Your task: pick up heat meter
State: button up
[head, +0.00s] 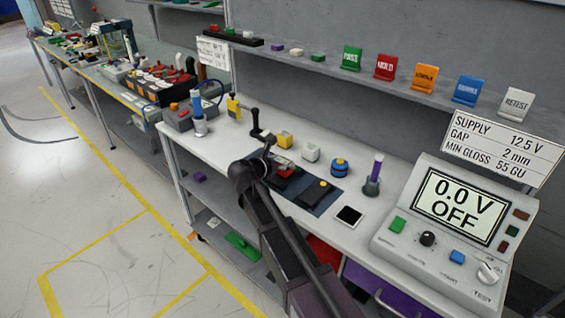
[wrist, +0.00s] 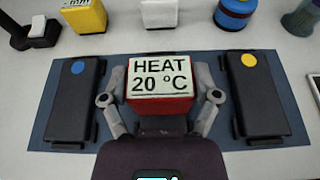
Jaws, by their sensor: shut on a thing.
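The heat meter (wrist: 160,86) is a red block with a pale face reading "HEAT 20 °C". In the wrist view it sits upright in the middle, between the two fingers of my gripper (wrist: 161,98). The fingers are shut on its left and right sides. In the head view my gripper (head: 268,160) is over the blue mat, and a small red part of the heat meter (head: 284,170) shows beside it; my arm hides much of it. I cannot tell whether it is touching the mat.
The blue mat (wrist: 203,146) also holds a black block with a blue dot (wrist: 73,105) at left and one with a yellow dot (wrist: 257,100) at right. A yellow block (wrist: 86,17), a white block (wrist: 162,14) and a blue jar (wrist: 234,13) stand behind.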

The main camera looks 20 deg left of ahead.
jog(key=shift+r+p, duration=0.65)
jog(key=shift+r, duration=0.25)
jog(key=s+d+r+p, duration=0.2)
jog(key=s+d, duration=0.6)
jog(key=s, duration=0.5)
jog(key=shift+s, duration=0.4)
jog(key=shift+d, duration=0.1)
